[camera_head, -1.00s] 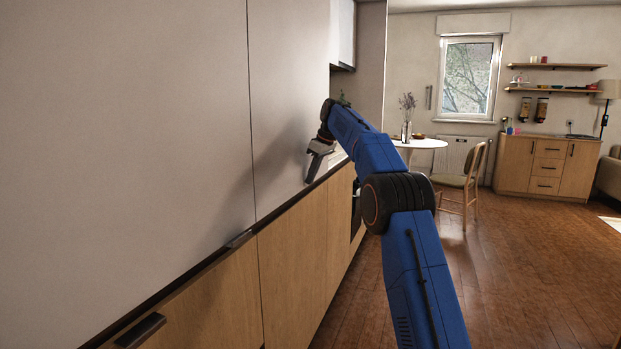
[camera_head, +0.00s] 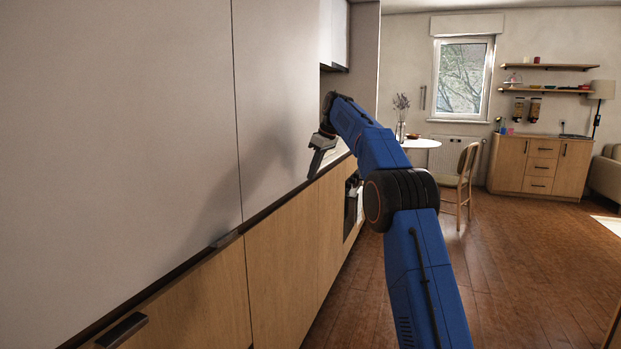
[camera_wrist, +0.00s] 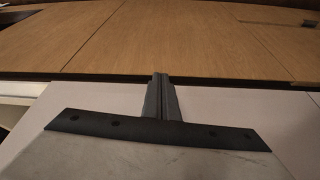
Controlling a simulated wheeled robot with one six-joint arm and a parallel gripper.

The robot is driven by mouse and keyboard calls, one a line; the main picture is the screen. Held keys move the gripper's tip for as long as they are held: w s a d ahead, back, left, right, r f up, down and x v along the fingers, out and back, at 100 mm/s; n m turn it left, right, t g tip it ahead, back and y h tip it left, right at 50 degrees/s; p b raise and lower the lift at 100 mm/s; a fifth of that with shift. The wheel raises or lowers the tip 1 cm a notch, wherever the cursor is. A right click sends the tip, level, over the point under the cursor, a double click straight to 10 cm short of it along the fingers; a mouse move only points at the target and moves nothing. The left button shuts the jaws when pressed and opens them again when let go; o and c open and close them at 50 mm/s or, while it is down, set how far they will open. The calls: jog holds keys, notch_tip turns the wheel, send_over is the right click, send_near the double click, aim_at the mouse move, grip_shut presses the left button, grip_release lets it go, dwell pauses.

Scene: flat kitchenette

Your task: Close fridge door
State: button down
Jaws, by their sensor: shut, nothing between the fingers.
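Tall pale panels (camera_head: 120,120) fill the left of the head view, with a vertical seam between them. They look flush, with no gap along the seam; which one is the fridge door I cannot tell. My gripper (camera_head: 315,172) is beside the far end of the right pale panel (camera_head: 280,100), pointing down near the dark ledge line. In the wrist view my gripper (camera_wrist: 160,77) has its fingers together, empty, over a pale surface (camera_wrist: 225,105) close to its dark edge. Contact is not clear.
Wooden lower fronts (camera_head: 285,265) run below the pale panels, with a dark handle (camera_head: 122,331) near left. A round white table (camera_head: 420,143), a chair (camera_head: 462,180) and a wooden sideboard (camera_head: 540,165) stand farther back. The wooden floor (camera_head: 510,260) on the right is mostly clear. A brown edge shows at lower right.

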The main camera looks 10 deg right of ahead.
jog(key=v, duration=0.7)
jog(key=s+a+r+m, duration=0.1)
jog(key=s+r+m, duration=0.3)
jog(key=s, duration=0.8)
jog(key=s+a+f+m+h, duration=0.1)
jog(key=s+f+h, duration=0.15)
jog(key=s, duration=1.35)
jog(key=s+f+m+t, duration=0.1)
jog(key=s+f+m, duration=0.1)
jog(key=s+f, duration=1.3)
jog(key=s+f+m, duration=0.2)
jog(key=s+f, duration=1.3)
jog(key=s, duration=0.6)
jog(key=shift+s+d+t+h, duration=0.2)
jog(key=shift+d+t+h, duration=0.2)
jog(key=shift+d, duration=0.1)
